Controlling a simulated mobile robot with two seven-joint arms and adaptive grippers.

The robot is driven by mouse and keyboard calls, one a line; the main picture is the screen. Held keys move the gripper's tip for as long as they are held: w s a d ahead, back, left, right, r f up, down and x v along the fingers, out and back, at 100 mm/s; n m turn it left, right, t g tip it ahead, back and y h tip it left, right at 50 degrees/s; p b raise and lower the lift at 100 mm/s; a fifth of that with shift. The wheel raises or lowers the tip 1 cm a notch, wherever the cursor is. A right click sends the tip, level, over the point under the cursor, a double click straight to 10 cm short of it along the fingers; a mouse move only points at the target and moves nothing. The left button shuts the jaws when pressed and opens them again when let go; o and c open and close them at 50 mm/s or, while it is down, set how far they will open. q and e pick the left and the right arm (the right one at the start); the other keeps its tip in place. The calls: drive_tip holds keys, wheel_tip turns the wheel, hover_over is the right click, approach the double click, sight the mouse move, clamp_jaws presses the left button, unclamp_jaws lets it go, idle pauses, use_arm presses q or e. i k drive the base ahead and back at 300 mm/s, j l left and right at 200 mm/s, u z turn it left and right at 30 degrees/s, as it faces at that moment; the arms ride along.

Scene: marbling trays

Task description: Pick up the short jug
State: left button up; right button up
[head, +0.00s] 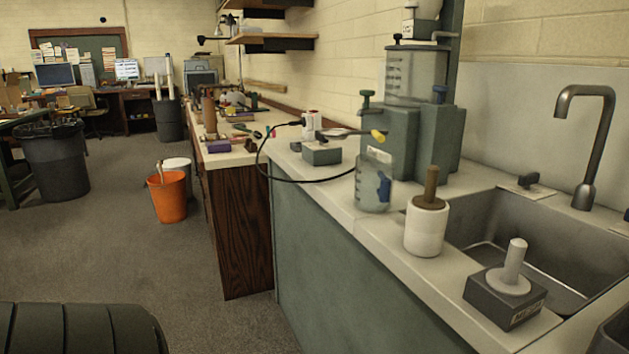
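I cannot tell for sure which vessel is the short jug. No handle or spout shows clearly on the clear container. Neither of my grippers can be made out in the head view, and nothing is seen holding either vessel.
A steel sink (487,240) with a tall faucet (588,135) lies at right. A dark block (505,296) with a pale knobbed post sits at the front edge. The grey-green apparatus (405,130) stands behind the clear container. A black cable (285,180) loops over the counter edge. Open floor lies left.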

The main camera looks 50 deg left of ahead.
sight(373, 181)
drive_tip(key=u, duration=1.3)
drive_tip(key=j+z, duration=0.45)
drive_tip(key=j, duration=1.75)
drive_tip(key=i, duration=0.1)
